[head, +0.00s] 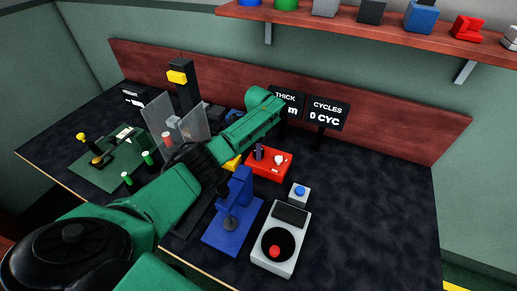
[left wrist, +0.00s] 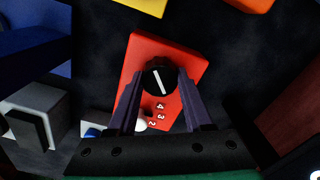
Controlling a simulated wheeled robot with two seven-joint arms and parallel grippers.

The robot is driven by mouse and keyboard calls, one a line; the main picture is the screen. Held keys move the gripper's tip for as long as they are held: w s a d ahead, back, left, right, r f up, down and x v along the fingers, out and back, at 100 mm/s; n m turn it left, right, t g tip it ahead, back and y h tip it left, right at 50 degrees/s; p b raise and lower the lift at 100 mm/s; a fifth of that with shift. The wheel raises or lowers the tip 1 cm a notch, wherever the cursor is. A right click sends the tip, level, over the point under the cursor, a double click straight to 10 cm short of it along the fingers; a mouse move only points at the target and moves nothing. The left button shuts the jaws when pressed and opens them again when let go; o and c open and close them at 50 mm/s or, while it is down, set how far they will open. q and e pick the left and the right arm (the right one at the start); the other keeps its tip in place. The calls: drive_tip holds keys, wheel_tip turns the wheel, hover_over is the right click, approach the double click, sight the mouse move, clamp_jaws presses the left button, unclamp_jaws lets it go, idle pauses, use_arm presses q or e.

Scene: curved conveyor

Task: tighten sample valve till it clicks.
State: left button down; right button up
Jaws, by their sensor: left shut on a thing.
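A red box (head: 268,166) stands on the dark bench at the middle of the head view. In the left wrist view the same red box (left wrist: 183,58) carries a black round knob (left wrist: 160,78) with a white line across it, which looks like the sample valve. Numerals 2, 3 and 4 and a white round part (left wrist: 140,125) are on the box near the knob. My left gripper (left wrist: 161,88) has its dark purple fingers on both sides of the knob, shut on it. In the head view the left gripper (head: 258,153) stands over the box. My right gripper is out of view.
A blue fixture (head: 237,190) and a grey device (head: 280,245) with a red button stand in front of the red box. Signs reading THICK and CYCLES (head: 326,114) stand behind. A shelf (head: 380,30) hangs above. The bench at right is clear.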

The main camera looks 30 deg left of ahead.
use_arm(q)
drive_tip(key=shift+m, duration=0.9)
drive_tip(key=shift+r, duration=0.1)
drive_tip(key=shift+c, duration=1.5)
unclamp_jaws()
wheel_tip(320, 180, up, 14)
drive_tip(key=shift+r+b, duration=0.25)
drive_tip(key=shift+b, duration=0.1)
